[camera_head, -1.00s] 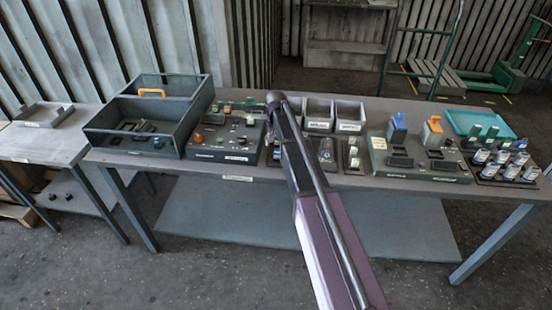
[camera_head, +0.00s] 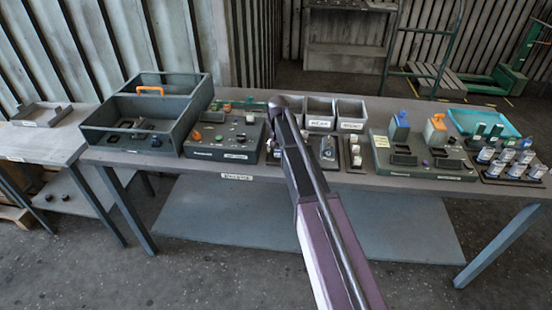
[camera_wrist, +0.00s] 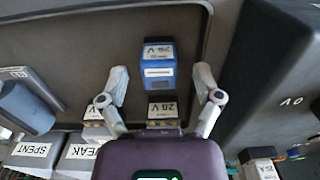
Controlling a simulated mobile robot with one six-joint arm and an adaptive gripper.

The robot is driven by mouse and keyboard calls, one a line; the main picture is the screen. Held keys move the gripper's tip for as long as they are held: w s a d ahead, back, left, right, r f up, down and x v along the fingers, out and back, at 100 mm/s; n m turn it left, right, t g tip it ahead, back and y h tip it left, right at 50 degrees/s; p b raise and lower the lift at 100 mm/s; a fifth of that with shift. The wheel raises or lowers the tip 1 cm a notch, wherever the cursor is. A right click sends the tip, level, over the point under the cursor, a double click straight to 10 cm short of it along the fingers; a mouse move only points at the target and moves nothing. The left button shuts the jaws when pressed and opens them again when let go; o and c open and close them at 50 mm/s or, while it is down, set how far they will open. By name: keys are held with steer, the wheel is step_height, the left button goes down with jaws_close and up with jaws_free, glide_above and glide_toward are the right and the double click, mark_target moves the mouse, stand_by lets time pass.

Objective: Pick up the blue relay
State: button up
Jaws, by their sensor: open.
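In the wrist view a blue relay (camera_wrist: 158,62) with a dark top and white labels sits on a dark tray (camera_wrist: 60,30). My gripper (camera_wrist: 161,80) is open, one finger to each side of the relay's lower part in the picture. I see gaps on both sides, so no finger appears to touch it. Just below the relay is a dark block labelled 28 V (camera_wrist: 162,110), partly hidden by my gripper body. In the head view my arm hides the gripper and this spot.
Bins marked SPENT (camera_wrist: 35,150) and WEAK (camera_wrist: 82,152) lie lower left in the wrist view. A dark box-like unit (camera_wrist: 255,75) rises at right. In the head view, a panel (camera_head: 425,171) with another blue block (camera_head: 399,127) stands right of my arm.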

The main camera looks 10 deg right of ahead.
steer(key=shift+f+b, duration=0.35)
steer(key=shift+f, duration=0.35)
steer(key=c, duration=1)
